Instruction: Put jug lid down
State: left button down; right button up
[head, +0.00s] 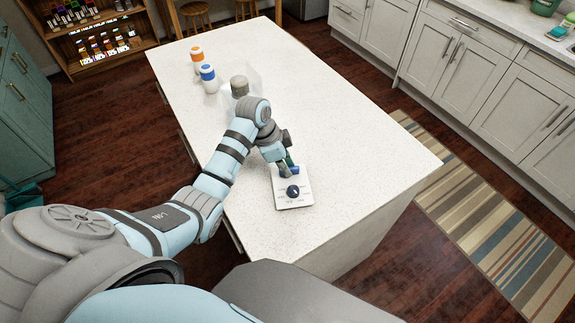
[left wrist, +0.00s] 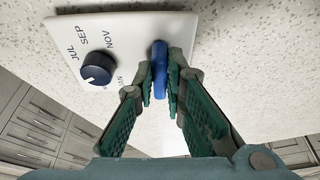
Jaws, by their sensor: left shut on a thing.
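The jug lid (head: 295,202) is a flat white plate with a dark blue round dial and month letters. It is at the near part of the white counter, and its dial side also shows in the left wrist view (left wrist: 60,38). My left gripper (head: 288,170) is over the lid's far part, shut on an upright blue piece (left wrist: 160,70) that seems to be the lid's handle. I cannot tell whether the lid touches the counter or hangs just above it. A clear jug (head: 254,78) with a grey cylinder in it stands farther back, partly behind my arm. My right gripper is not in view.
Two white bottles, one with an orange band (head: 197,61) and one with a blue band (head: 208,80), stand at the counter's far left. The counter (head: 350,130) is clear to the right of the lid. Cabinets (head: 455,60) line the right side, beyond a striped rug (head: 490,220).

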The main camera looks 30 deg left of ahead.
pick_arm(q)
jog(key=c, duration=1.7)
grip_release()
jog(key=shift+o, duration=0.2)
jog(key=v, duration=0.7)
jog(key=shift+r, duration=0.3)
jog(key=shift+a, duration=0.1)
